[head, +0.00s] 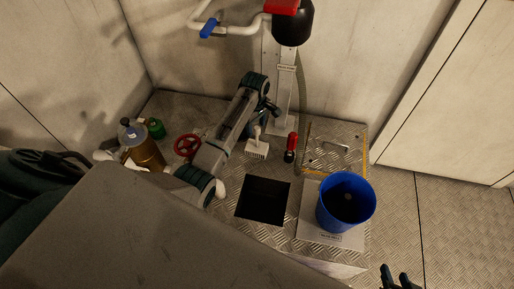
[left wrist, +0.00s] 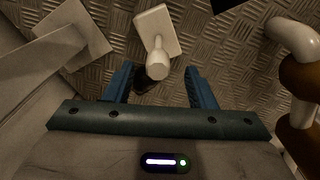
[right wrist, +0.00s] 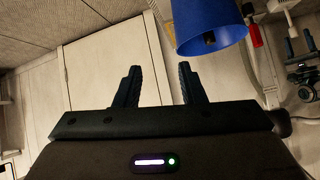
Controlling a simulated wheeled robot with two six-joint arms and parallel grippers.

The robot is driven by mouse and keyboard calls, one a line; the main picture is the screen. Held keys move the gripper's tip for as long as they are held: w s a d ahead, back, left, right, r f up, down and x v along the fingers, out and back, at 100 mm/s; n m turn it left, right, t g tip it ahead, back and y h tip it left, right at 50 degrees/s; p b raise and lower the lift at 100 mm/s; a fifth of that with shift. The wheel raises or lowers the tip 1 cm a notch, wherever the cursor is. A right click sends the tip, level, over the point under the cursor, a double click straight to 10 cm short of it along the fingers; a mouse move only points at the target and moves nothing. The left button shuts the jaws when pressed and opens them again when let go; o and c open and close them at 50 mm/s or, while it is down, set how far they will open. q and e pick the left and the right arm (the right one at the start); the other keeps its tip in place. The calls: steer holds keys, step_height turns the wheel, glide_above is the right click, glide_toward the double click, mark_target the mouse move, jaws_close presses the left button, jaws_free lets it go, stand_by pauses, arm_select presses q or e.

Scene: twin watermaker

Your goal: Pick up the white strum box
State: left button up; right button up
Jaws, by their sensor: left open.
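The white strum box (head: 256,149) stands on the metal tread plate, a flat slotted white block with a white pipe neck rising from it. In the left wrist view its block (left wrist: 169,22) lies just beyond my fingertips, and its round neck end points toward the gap between them. My left gripper (head: 267,111) is open above and beside the neck, with nothing held; I cannot tell whether a finger touches it. My right gripper (head: 398,277) is open and empty at the lower right, and its fingers also show in the right wrist view (right wrist: 159,72).
A dark square opening (head: 263,200) lies in front of the strum box. A blue bucket (head: 346,203) stands at right. A red-handled tool (head: 291,147) and a white post (head: 283,95) are close by. A red valve wheel (head: 187,145) and brass canister (head: 143,150) are at left.

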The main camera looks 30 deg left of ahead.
mark_target(257, 134)
arm_select(q)
steer(key=shift+f, duration=0.7)
step_height(257, 134, down, 4)
steer(key=shift+d+r+b, duration=0.1)
steer(key=shift+d+b, duration=0.05)
steer(key=shift+b, duration=0.7)
jaws_close()
arm_select(e)
steer(key=w+d+r+t, duration=0.1)
steer(key=w+r+t, duration=0.4)
steer(key=w+r, duration=0.1)
steer(key=shift+w+r, duration=0.15)
steer(key=shift+r, duration=0.25)
